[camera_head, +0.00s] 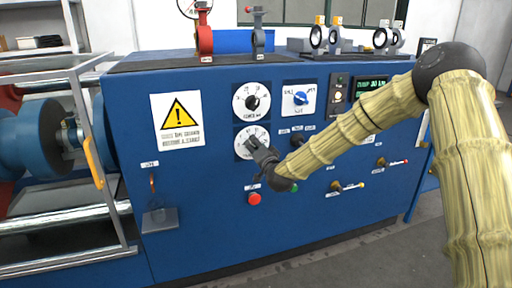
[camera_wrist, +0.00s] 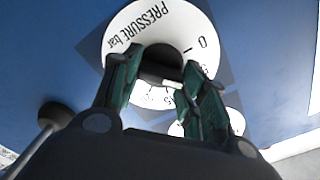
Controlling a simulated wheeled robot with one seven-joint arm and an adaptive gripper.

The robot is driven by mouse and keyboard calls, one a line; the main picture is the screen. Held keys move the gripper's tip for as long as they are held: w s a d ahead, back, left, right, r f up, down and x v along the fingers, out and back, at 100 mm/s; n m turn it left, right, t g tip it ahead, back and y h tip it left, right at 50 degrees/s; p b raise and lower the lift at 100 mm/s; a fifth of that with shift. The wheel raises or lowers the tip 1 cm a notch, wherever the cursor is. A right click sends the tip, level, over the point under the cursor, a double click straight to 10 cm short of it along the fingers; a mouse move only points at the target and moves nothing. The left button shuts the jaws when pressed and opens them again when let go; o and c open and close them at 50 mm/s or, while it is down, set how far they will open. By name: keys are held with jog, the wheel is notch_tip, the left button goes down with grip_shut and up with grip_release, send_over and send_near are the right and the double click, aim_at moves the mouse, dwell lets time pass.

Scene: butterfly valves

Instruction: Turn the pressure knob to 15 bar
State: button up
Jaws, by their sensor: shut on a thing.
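The pressure knob (camera_wrist: 160,62) is black and round, at the middle of a white dial (camera_wrist: 118,40) lettered "PRESSURE bar". My gripper (camera_wrist: 162,72) has its two fingers on either side of the knob and is shut on it. A pale mark shows on the knob's lower edge in the wrist view. The 0 on the scale is readable, but the fingers partly cover the lower numbers, so I cannot tell the setting. In the head view my gripper (camera_head: 256,147) is at the lower white dial (camera_head: 240,143) on the blue cabinet and hides the knob.
Another white dial (camera_head: 251,90) with a black knob sits just above. A blue knob (camera_head: 300,98), a green display (camera_head: 370,87) and several small levers lie to the right. A red button (camera_head: 254,198) is below. A yellow warning sign (camera_head: 178,120) is on the left.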

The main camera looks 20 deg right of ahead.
jog(key=m+b, duration=0.1)
jog(key=m, duration=0.3)
jog(key=m+b, duration=0.1)
jog(key=m, duration=0.2)
jog(key=m+b, duration=0.2)
jog(key=m, duration=0.2)
jog(key=shift+d+f+m, duration=0.15)
jog(key=shift+f+m, duration=0.1)
jog(key=shift+m, duration=0.05)
dwell(0.4)
jog(key=o, duration=1)
jog(key=shift+s, duration=0.1)
jog(key=s, duration=1.2)
jog(key=shift+d, duration=0.2)
